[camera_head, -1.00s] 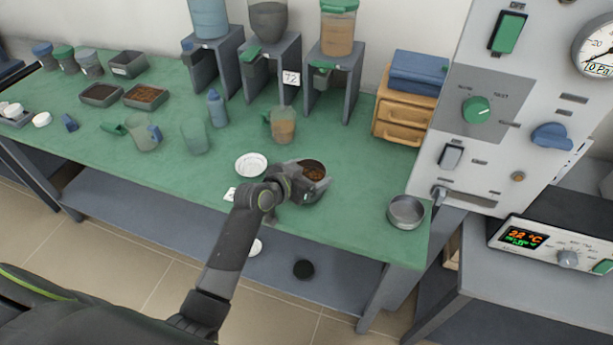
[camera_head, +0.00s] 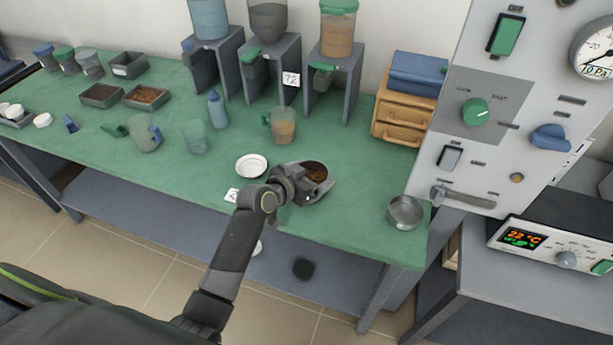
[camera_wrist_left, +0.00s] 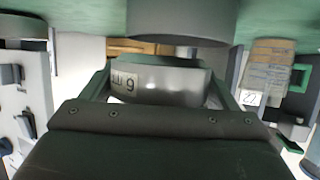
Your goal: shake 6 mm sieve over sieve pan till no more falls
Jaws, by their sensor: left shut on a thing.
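My left gripper (camera_head: 292,186) is shut on the 6 mm sieve (camera_head: 315,171), a round grey sieve with brown material inside. In the left wrist view the sieve's metal wall (camera_wrist_left: 175,86) is between the fingers, its label reading upside down. A grey sieve pan (camera_head: 328,190) sits on the green table under the sieve, partly hidden by it and the gripper. In the wrist view, which is upside down, a grey round wall (camera_wrist_left: 180,22), seemingly the pan, appears apart from the sieve. Whether grains are falling cannot be seen. My right gripper is not in view.
A white dish (camera_head: 251,166) is close behind the gripper. A round metal container (camera_head: 404,212) stands at the table's right end. Table between sieve and metal container is clear.

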